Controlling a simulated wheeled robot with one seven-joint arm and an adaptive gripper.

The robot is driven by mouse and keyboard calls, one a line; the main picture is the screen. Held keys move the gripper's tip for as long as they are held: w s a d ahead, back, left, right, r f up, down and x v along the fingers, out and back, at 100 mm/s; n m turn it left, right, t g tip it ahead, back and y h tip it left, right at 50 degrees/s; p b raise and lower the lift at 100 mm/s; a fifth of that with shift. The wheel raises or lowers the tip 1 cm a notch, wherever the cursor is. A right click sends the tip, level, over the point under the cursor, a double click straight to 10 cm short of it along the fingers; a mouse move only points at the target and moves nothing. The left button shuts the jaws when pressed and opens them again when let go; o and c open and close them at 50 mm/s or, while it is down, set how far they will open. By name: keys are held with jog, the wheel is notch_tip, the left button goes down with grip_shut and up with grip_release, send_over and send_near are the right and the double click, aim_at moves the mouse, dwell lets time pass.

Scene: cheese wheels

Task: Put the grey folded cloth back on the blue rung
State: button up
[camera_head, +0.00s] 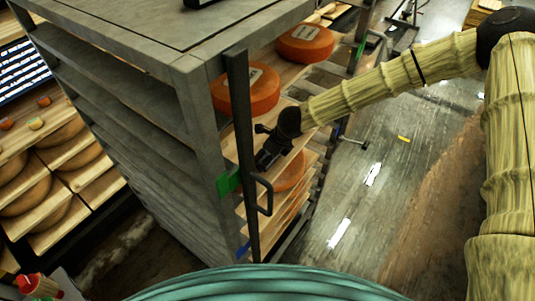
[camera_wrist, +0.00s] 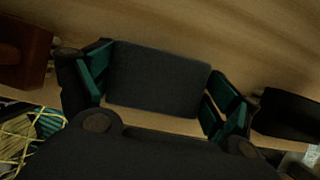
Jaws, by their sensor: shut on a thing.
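The grey folded cloth (camera_wrist: 158,78) is a dark flat block between the two green-padded fingers of my gripper (camera_wrist: 160,88) in the wrist view. My gripper is shut on it, over a pale wooden board. In the head view my gripper (camera_head: 270,155) is inside the open side of the rack, by the dark upright post, and the cloth cannot be made out there. A blue mark (camera_head: 243,249), likely the blue rung's, shows low on the rack's front, below and left of my gripper. A green mark (camera_head: 228,182) sits higher on the post.
The grey metal rack (camera_head: 135,105) holds wooden boards with orange cheese wheels (camera_head: 250,92), (camera_head: 305,44). A dark handle (camera_head: 265,196) sticks out beside the post, close below my gripper. Shelves of cheese stand at the left. Wet floor (camera_head: 365,180) lies open at the right.

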jog(key=o, duration=0.8)
jog(key=b+v, duration=0.1)
jog(key=v, duration=1.1)
jog(key=shift+b, duration=0.3)
jog(key=s+d+f+n+h, duration=0.2)
jog(key=s+d+f+n, duration=0.25)
jog(key=s+f, duration=0.45)
jog(key=s+d+f+n+h, duration=0.1)
jog(key=s+d+f+n, duration=0.4)
jog(key=f, duration=0.6)
jog(key=s+d+f+n+g, duration=0.1)
jog(key=s+d+f+n, duration=0.1)
jog(key=s+n, duration=0.3)
jog(key=s+d+f+n+g, duration=0.1)
jog(key=s+d+f+n, duration=0.2)
jog(key=s, duration=0.7)
jog(key=s+d+f+n, duration=0.3)
jog(key=s+d+n, duration=0.1)
jog(key=s+n, duration=0.3)
jog(key=shift+s+d+f+g+h, duration=0.1)
jog(key=shift+s+d+g+h, duration=0.05)
jog(key=shift+d+g+h, duration=0.2)
